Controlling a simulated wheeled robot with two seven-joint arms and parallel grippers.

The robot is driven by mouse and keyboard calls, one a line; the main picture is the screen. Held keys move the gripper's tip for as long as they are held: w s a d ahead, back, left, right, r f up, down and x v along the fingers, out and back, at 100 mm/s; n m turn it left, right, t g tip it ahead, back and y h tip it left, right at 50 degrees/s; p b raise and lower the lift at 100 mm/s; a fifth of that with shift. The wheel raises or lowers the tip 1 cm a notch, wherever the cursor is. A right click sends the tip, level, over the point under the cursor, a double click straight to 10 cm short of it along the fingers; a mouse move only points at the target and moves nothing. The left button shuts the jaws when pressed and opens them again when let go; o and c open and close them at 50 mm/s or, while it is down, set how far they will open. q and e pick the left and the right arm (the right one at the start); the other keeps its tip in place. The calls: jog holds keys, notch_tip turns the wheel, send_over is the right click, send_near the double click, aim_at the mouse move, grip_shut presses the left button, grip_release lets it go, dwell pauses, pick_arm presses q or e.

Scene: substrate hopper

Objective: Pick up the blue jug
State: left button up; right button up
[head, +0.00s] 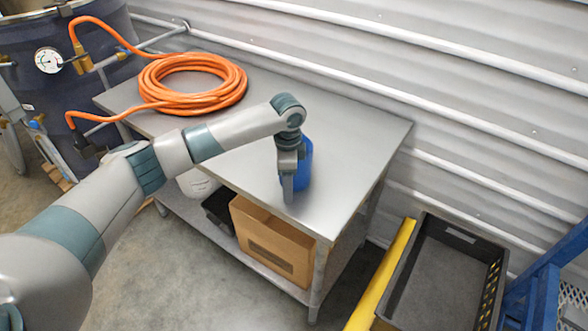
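The blue jug (305,168) stands on the metal table (352,150), near its front right part. My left arm reaches in from the left, and its gripper (288,190) points down directly in front of the jug in the head view. The gripper and wrist hide much of the jug, including its left side and any handle. I cannot tell whether the fingers touch the jug or how far apart they are. My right gripper is not in view.
A coiled orange hose (228,92) lies on the table's left part. A cardboard box (270,243) and a black bin (218,208) sit on the lower shelf. A dark crate (492,248) and yellow bar (382,275) are at right. The corrugated wall (450,80) runs behind the table.

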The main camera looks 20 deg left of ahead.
pick_arm(q)
grip_shut()
jog(key=shift+r, duration=0.2)
jog(key=shift+w+r+b, duration=0.1)
jog(key=shift+r+b, duration=0.4)
jog(key=shift+r, duration=0.05)
notch_tip(320, 180, up, 2)
jog(key=shift+r+b, duration=0.25)
jog(key=shift+b, duration=0.45)
jog(key=d+r+b, duration=0.4)
jog(key=d+r, duration=0.3)
jog(key=d, duration=0.4)
jog(key=shift+w+d, duration=0.15)
jog(key=shift+d, duration=0.2)
